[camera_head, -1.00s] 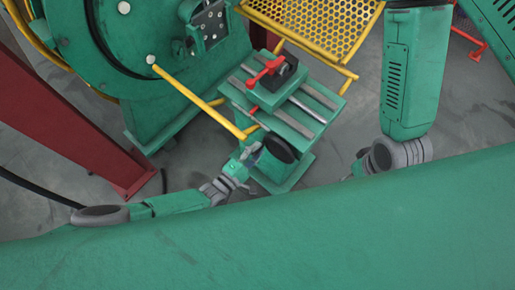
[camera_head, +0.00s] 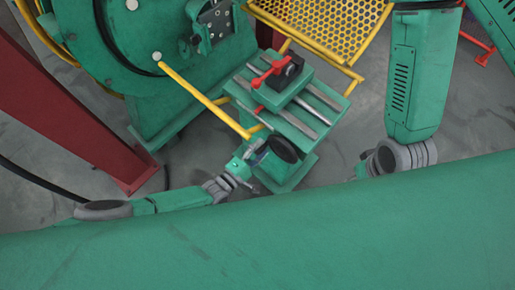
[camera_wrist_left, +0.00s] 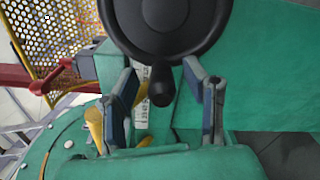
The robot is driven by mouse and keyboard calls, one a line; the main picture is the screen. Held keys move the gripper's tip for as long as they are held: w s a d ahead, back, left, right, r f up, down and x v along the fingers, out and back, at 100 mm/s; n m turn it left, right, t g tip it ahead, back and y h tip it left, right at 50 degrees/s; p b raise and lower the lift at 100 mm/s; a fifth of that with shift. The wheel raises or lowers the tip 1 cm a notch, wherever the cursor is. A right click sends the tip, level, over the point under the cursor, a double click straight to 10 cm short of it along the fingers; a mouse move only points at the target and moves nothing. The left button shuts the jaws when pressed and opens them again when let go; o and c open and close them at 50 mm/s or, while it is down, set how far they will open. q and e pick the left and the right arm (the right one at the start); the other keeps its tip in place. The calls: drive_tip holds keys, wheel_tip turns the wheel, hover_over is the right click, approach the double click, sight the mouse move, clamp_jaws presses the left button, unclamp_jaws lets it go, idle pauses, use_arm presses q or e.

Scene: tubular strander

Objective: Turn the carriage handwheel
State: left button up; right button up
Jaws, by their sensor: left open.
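The carriage handwheel (camera_head: 285,149) is a black disc on the near face of the green carriage (camera_head: 284,122). In the left wrist view the handwheel (camera_wrist_left: 205,25) fills the top, and its dark handle knob (camera_wrist_left: 161,84) points down toward me. My left gripper (camera_head: 252,158) is at the left side of the wheel. In the left wrist view its open fingers (camera_wrist_left: 163,98) stand left and right of the knob, with gaps on both sides. My right gripper (camera_head: 362,168) is mostly hidden behind my green body at the right; only a small part shows.
A red clamp lever (camera_head: 268,71) sits on top of the carriage above metal rails. A yellow bar (camera_head: 205,98) runs down to the carriage from the large green drum (camera_head: 125,45). A yellow mesh guard (camera_head: 325,25) is behind. Grey floor is free to the right.

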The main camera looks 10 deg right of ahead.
use_arm(q)
drive_tip(key=v, duration=1.2)
